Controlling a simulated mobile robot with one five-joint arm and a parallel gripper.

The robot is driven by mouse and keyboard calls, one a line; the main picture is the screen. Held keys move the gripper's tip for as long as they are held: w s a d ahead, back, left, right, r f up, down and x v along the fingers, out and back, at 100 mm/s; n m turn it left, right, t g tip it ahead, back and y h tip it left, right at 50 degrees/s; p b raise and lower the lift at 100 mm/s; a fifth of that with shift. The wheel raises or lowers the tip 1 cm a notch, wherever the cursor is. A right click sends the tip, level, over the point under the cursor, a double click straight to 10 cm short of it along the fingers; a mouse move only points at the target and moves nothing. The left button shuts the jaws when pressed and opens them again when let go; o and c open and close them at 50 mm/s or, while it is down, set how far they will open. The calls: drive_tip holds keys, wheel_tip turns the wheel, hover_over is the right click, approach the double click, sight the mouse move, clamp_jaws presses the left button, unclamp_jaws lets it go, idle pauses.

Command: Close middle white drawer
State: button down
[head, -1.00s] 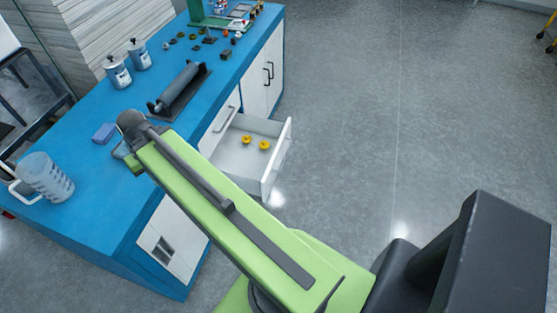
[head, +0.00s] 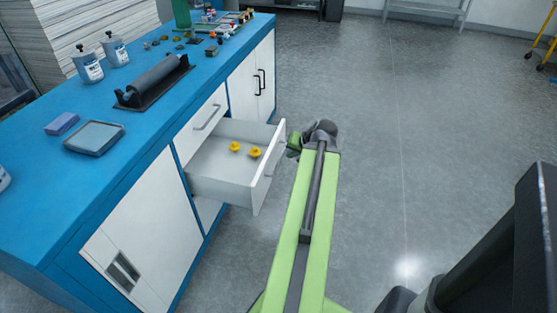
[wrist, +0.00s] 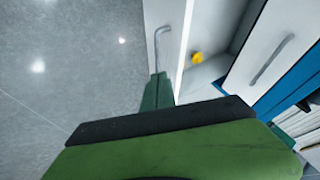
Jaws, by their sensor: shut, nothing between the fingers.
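The middle white drawer (head: 225,178) is pulled out of the blue and white cabinet. Two small yellow items (head: 254,152) lie inside it. My gripper (head: 292,146) is shut and empty, just outside the drawer's front panel, near its far end. In the wrist view the gripper's fingers (wrist: 158,90) point at the drawer's front panel (wrist: 172,12), close to the lower end of its metal handle (wrist: 160,45). I cannot tell whether they touch it. The arm and gripper partly hide the area right of the drawer in the head view.
The closed drawer above has a handle (head: 209,117). A closed cabinet door (head: 252,78) stands beyond. The blue countertop (head: 60,195) holds a roller (head: 155,80), bottles, a tray (head: 94,138) and a sponge-like block (head: 62,123). The grey floor (head: 430,140) to the right is clear.

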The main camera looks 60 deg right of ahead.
sight(268, 162)
drive_tip(key=b+x, duration=0.2)
drive_tip(key=x, duration=0.1)
drive_tip(key=w+a+b+x, duration=0.1)
drive_tip(key=b+x, duration=0.2)
drive_tip(key=x, duration=0.1)
drive_tip(key=w+r+b+x, duration=0.1)
drive_tip(key=b+x, duration=0.1)
drive_tip(key=x, duration=0.2)
drive_tip(key=shift+s+a, duration=0.1)
drive_tip(key=shift+a, duration=0.2)
drive_tip(key=shift+w+a, duration=0.2)
drive_tip(key=shift+w, duration=0.35)
